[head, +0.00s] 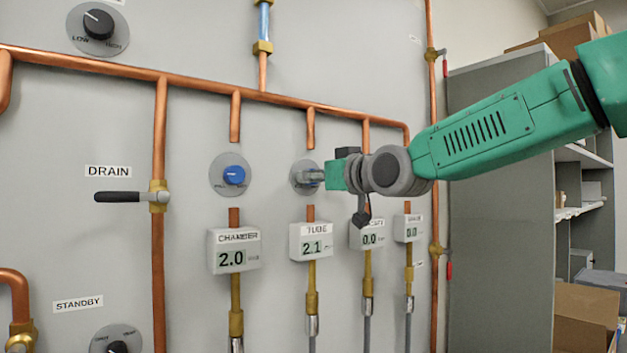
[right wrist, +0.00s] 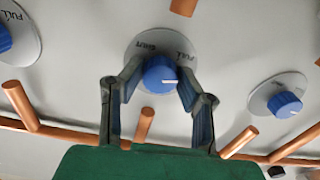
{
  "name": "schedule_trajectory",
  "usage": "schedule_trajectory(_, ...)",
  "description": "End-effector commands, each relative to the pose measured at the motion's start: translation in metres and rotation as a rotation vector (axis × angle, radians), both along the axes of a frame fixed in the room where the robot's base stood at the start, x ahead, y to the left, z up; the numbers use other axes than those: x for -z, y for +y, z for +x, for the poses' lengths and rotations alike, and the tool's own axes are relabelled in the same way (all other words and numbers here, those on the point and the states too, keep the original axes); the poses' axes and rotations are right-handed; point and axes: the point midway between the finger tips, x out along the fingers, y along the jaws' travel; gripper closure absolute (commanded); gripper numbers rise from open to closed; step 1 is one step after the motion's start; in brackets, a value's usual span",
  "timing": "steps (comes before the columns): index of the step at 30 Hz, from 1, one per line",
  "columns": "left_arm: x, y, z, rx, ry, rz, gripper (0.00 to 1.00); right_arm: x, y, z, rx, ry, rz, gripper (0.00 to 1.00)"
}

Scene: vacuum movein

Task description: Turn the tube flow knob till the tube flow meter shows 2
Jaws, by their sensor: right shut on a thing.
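The tube flow knob (right wrist: 160,75) is blue with a white mark, on a round grey dial plate (right wrist: 178,45) with lettering. My right gripper (head: 314,176) is at this knob and hides most of it in the head view. In the right wrist view its two fingers (right wrist: 158,84) stand on both sides of the knob, shut on it. The tube flow meter (head: 316,242) below the knob reads 2.1. My left gripper is not in view.
The chamber knob (head: 234,175) is left of my gripper, above the chamber meter (head: 234,250), which reads 2.0. Two meters to the right read 0.0. Copper pipes (head: 200,86) and a drain lever (head: 125,197) stick out from the panel. A shelf (head: 500,180) stands at the right.

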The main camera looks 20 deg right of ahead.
Motion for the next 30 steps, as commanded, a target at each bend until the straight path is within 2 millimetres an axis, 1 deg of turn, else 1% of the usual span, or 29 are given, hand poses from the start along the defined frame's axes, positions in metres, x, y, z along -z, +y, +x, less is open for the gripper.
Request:
schedule_trajectory(1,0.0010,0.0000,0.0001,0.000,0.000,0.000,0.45,0.0108,0.0011,0.0006,-0.002,0.013,-0.029,0.99)
schedule_trajectory(9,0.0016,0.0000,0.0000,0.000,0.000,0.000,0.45,0.0109,0.0006,0.0011,-0.002,-0.013,-0.101,0.99)
schedule_trajectory(23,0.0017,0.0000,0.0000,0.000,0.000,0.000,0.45,0.0109,0.0006,0.0012,-0.002,-0.017,-0.113,0.99)
schedule_trajectory(24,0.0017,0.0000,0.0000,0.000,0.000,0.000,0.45,0.0109,0.0006,0.0012,-0.002,-0.017,-0.113,0.67)
schedule_trajectory(25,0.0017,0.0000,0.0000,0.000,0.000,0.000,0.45,0.0109,0.0006,0.0012,-0.001,-0.017,-0.112,0.57)
schedule_trajectory(26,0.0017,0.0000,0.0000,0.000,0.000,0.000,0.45,0.0103,0.0005,0.0012,-0.001,-0.018,-0.113,0.51)
schedule_trajectory(30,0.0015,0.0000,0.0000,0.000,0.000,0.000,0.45,0.0066,0.0004,0.0003,-0.001,-0.025,-0.110,0.51)
